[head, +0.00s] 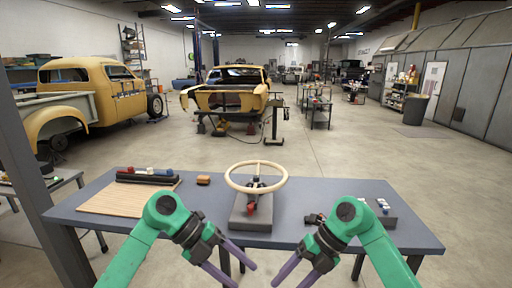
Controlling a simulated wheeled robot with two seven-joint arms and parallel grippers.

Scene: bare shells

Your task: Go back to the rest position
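My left gripper (244,276) comes in from the left on a green arm, at the bottom middle of the head view. Its two purple fingers are spread apart with nothing between them. My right gripper (289,284) comes in from the right and mirrors it. Its purple fingers are also apart and empty. Both grippers appear in front of the near edge of the blue-grey table (330,193), pointing inward toward each other. A cream steering wheel (283,181) on a grey stand (251,213) is on the table between and beyond them, apart from both.
A wooden board (120,200) and a dark tray (148,178) with coloured pieces lie at the table's left. An orange-brown block (203,180) sits beside them. A grey block (376,214) with small pieces is partly behind my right arm. A post (40,170) stands at left.

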